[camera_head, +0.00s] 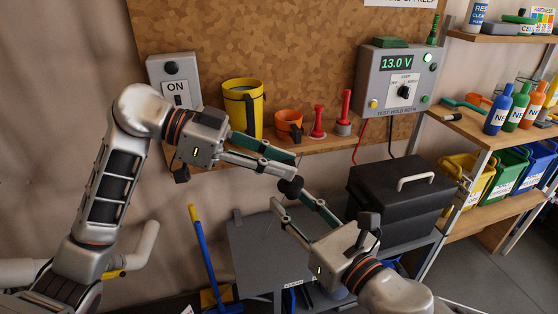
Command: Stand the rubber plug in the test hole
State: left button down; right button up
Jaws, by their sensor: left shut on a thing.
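My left gripper (292,166) is in front of the shelf's front edge, its fingers nearly together. A small dark rounded piece (290,187), which looks like the rubber plug, shows just below its fingertips. The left jaws are shut on it, though the contact is partly hidden. My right gripper (282,196) is lower, with its fingers apart. Its upper fingertip is close to the dark piece; I cannot tell whether they touch. I cannot make out the test hole for certain.
The shelf (330,142) holds a yellow-black mug (242,108), an orange cup (288,125) and two red upright pieces (318,122) (344,114). A grey meter box (397,78) reads 13.0 V. A black case (400,200) stands at right, below the shelf.

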jog(key=s+d+f+m+t+h, duration=0.1)
jog(key=d+f+h, duration=0.4)
jog(key=d, duration=0.6)
jog(key=s+d+f+m+t+h, duration=0.2)
jog(key=d+f+m+h, duration=0.3)
jog(key=d, duration=0.7)
jog(key=shift+s+f+m, duration=0.2)
jog(key=shift+s+m, duration=0.15)
jog(key=shift+m, duration=0.25)
jog(key=shift+d, duration=0.1)
dwell(0.5)
